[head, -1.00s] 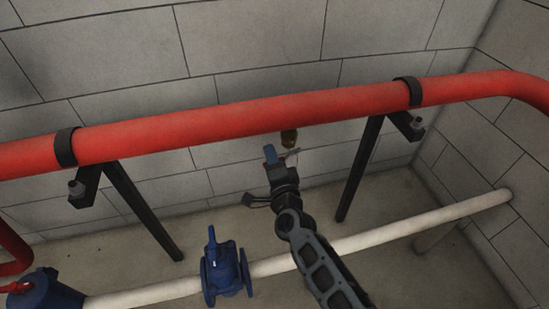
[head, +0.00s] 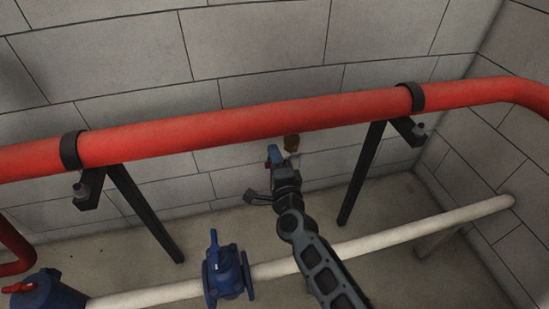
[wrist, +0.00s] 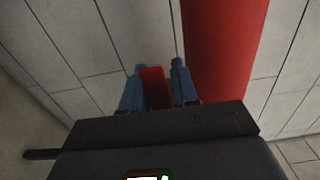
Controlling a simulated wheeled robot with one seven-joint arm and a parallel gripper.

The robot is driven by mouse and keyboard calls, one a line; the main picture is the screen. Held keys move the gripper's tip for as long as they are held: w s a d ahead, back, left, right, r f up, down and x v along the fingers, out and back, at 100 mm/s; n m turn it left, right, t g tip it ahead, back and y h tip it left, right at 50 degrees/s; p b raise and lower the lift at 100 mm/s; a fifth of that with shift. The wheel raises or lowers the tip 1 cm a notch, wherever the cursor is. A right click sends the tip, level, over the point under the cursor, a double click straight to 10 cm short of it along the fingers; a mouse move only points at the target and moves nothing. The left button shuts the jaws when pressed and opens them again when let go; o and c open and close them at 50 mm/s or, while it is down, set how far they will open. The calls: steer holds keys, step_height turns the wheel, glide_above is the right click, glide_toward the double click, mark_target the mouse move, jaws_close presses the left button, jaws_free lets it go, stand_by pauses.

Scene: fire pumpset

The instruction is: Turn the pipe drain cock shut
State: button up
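The drain cock is a small brass fitting (head: 291,143) under the red pipe, just right of my fingertips in the head view. Its red handle (wrist: 152,87) shows between my two blue fingers in the wrist view, with brass just beside it. My gripper (head: 274,156) is below the pipe, its fingers on either side of the handle. In the wrist view the fingers (wrist: 158,86) are close together and look shut on the handle; the contact on the right finger is not clear. A bit of red also shows left of the fingers in the head view.
The red pipe (head: 230,125) runs across just above my gripper, on black brackets (head: 144,212) to either side. A white pipe (head: 400,233) with a blue valve (head: 227,273) lies lower. A block wall (head: 260,50) is close behind.

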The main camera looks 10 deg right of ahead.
steer(key=o, duration=0.3)
steer(key=s+p, duration=0.1)
steer(key=s, duration=0.6)
steer(key=shift+s+p, duration=0.35)
steer(key=shift+s, duration=0.05)
